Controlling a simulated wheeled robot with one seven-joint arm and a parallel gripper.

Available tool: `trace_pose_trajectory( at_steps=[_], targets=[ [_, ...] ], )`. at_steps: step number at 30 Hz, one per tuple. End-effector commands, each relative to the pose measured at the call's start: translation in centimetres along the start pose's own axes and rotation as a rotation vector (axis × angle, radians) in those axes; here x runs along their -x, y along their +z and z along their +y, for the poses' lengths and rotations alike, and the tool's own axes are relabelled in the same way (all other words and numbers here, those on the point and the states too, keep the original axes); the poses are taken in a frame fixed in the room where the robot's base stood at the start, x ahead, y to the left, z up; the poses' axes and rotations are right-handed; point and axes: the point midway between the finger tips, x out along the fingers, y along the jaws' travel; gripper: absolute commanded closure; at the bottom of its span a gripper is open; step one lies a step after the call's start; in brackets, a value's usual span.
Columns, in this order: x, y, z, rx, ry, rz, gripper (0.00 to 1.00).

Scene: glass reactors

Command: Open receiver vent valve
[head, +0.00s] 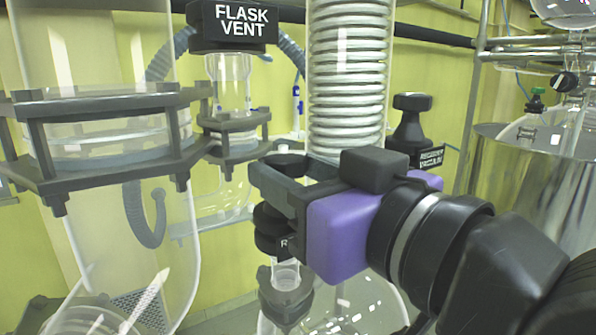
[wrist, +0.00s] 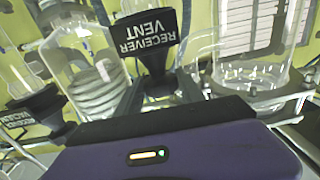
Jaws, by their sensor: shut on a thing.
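The receiver vent valve is a black knob with an upside-down "RECEIVER VENT" label (wrist: 148,35) in the wrist view. In the head view its black body (head: 272,230) is partly hidden behind my gripper, with only an "R" of the label showing. A clear glass neck in a dark clamp lies below it. My gripper (head: 272,180) comes in from the right, its dark fingers on either side of the valve's upper part. In the wrist view the fingers (wrist: 158,92) are shut on the valve's narrow part. How far the valve is turned cannot be told.
The flask vent valve (head: 234,24) stands behind, up left. The receiver vacuum valve (head: 410,125) is just behind my wrist. A coiled condenser (head: 348,75) rises close behind the gripper. A large clamped glass vessel (head: 105,135) stands left; a metal bath (head: 520,180) is at right.

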Motion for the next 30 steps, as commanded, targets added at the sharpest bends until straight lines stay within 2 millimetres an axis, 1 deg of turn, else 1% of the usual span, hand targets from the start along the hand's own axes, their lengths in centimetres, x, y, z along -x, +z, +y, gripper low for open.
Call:
trace_pose_trajectory(
  at_steps=[5,6,8,9,22,30],
  targets=[
    [0.0,0.0,0.0,-0.002,0.001,0.0,0.96],
    [0.0,0.0,0.0,-0.002,0.001,0.0,0.49],
    [0.0,0.0,0.0,-0.002,0.001,0.0,0.38],
    [0.0,0.0,0.0,-0.001,0.001,0.0,0.33],
    [0.1,0.2,0.0,-0.001,0.001,0.001,0.33],
    [1.1,0.5,0.0,-0.002,-0.001,0.005,0.33]
  ],
)
